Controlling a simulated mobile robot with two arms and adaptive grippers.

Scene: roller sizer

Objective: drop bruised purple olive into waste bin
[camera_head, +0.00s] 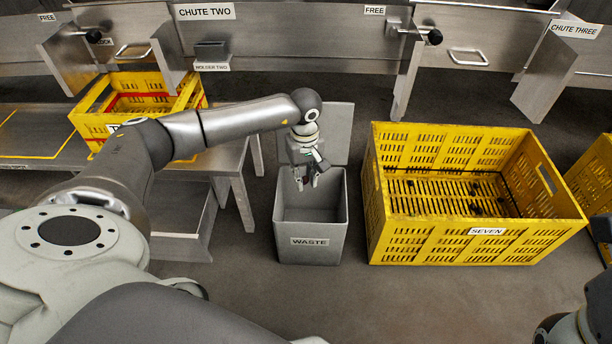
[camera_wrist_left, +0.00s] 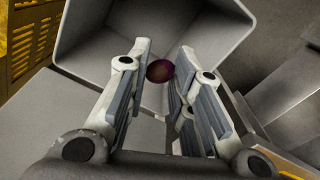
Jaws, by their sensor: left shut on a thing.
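My left gripper (camera_head: 306,182) is above the open mouth of the grey waste bin (camera_head: 309,254), which is labelled WASTE. In the left wrist view, the dark purple olive (camera_wrist_left: 160,71), with a brownish patch, sits between the fingertips of my left gripper (camera_wrist_left: 160,75). The gripper is shut on it. The bin's inside (camera_wrist_left: 150,25) shows behind and below the olive in that view. In the head view the olive is too small to make out clearly. Part of my right arm shows at the lower right, but its gripper is not in view.
A yellow crate labelled SEVEN (camera_head: 487,246), with several small dark things inside, stands right of the bin. Another yellow crate (camera_head: 90,124) sits on a metal bench at left. The bin's raised lid (camera_head: 340,120) stands behind it. Metal chutes (camera_head: 290,45) line the back.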

